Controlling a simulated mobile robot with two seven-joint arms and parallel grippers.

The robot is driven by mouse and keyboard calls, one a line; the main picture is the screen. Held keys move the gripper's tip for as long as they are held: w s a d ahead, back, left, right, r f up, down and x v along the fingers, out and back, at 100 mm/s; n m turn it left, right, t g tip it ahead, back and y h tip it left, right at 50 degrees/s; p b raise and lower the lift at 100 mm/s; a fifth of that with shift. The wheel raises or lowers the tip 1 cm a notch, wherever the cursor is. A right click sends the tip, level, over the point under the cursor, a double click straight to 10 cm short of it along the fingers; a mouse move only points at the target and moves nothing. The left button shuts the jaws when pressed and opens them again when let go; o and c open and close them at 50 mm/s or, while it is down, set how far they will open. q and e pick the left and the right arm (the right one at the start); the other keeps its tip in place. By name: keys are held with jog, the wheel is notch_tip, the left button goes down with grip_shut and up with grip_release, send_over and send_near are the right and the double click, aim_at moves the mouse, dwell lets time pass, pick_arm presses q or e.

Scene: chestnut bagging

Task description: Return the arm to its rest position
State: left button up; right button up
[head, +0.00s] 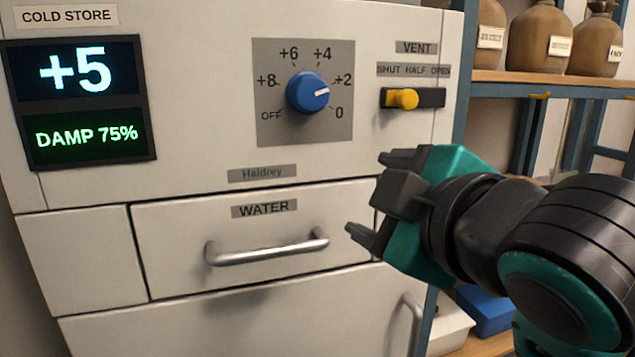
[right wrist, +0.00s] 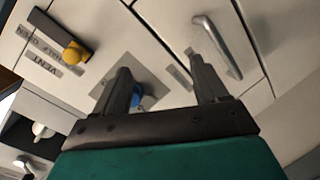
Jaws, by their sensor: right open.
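My right gripper (head: 367,194) is open and empty in the head view, in front of the cold store's white front, right of the water drawer handle. It appears apart from the panel. In the right wrist view its two fingers (right wrist: 160,72) are spread, with the blue knob (right wrist: 137,95) partly hidden behind one of them. In the head view the blue dial (head: 308,93) has its white mark toward +2. The yellow vent slider (head: 403,98) sits left of the middle of its slot. My left gripper is in neither view.
The display (head: 82,100) reads +5 and DAMP 75%. The water drawer handle (head: 267,247) sticks out; the drawer looks shut. A shelf (head: 540,80) with brown sacks (head: 540,38) stands at right. A blue box (head: 485,310) lies low behind my right arm.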

jog(key=s+d+f+m+g+h, duration=0.1)
jog(key=d+f+m+g, duration=0.25)
jog(key=f, duration=0.85)
jog(key=s+d+f+m+g+h, duration=0.1)
jog(key=d+f+m+g, duration=0.2)
jog(key=f, duration=0.8)
jog(key=s+d+f+m+g+h, duration=0.1)
jog(key=s+d+f+m+g, duration=0.2)
jog(key=s+f, duration=0.55)
jog(key=s+d+f+m+g+h, duration=0.1)
jog(key=s+d+f+m+g, duration=0.1)
jog(key=s+d+f+m, duration=0.45)
jog(key=w+a+f+n+t+y+p, duration=0.1)
jog(key=w+a+f+n+t+p, duration=0.2)
jog(key=w+a+f+t, duration=0.2)
notch_tip(320, 180, down, 3)
jog(key=shift+w+f+t, duration=0.1)
jog(key=shift+w+t, duration=0.75)
jog(key=shift+t, duration=0.4)
